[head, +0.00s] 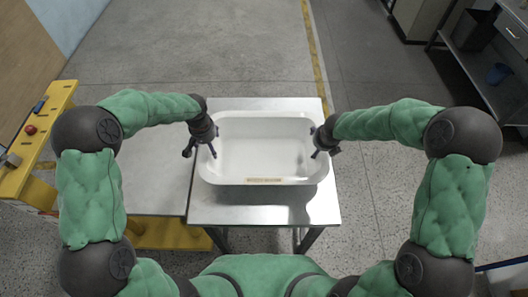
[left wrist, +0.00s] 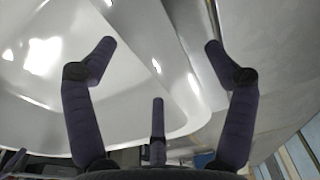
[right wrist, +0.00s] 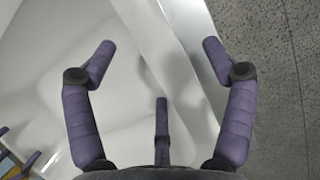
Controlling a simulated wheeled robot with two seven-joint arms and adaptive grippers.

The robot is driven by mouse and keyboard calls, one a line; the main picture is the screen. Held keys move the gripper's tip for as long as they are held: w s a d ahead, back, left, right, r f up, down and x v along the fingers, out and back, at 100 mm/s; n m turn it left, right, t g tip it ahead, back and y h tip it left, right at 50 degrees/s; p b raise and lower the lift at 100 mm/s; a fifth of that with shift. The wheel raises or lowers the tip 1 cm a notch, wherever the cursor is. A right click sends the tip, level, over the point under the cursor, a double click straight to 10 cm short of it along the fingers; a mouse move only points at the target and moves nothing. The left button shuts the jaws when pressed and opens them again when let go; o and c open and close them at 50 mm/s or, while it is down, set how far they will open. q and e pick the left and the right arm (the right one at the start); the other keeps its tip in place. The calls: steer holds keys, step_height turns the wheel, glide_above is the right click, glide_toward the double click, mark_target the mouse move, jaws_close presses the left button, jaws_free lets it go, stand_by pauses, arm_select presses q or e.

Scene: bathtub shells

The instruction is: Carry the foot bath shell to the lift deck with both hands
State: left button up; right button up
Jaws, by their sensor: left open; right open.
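The foot bath shell (head: 255,152), a white rounded rectangular basin with a label on its near rim, sits upright on a metal table (head: 320,211). The lift deck (head: 150,185), a flat grey plate on a yellow frame, adjoins the table on the left. My left gripper (head: 200,152) is open at the shell's left rim. In the left wrist view the shell's rim (left wrist: 180,75) passes between its spread fingers. My right gripper (head: 315,143) is open at the right rim; the rim (right wrist: 165,60) likewise runs between its fingers in the right wrist view. Whether any finger touches is unclear.
A yellow lift frame (head: 25,160) with a red button rises at the far left. A steel bench (head: 485,70) with a blue container stands at the upper right. The lift deck's visible surface is bare, and the floor beyond the table is clear.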

arm_select(q)
steer(key=shift+f, duration=0.3)
arm_select(e)
steer(key=shift+w+f, duration=0.1)
steer(key=shift+f, duration=0.25)
arm_select(q)
jaws_close()
arm_select(e)
jaws_close()
steer(key=shift+r, duration=0.1)
arm_select(q)
steer(key=shift+w+a+r, duration=0.1)
steer(key=shift+r, duration=0.1)
arm_select(e)
steer(key=shift+d+r, duration=0.1)
steer(key=shift+r, duration=0.1)
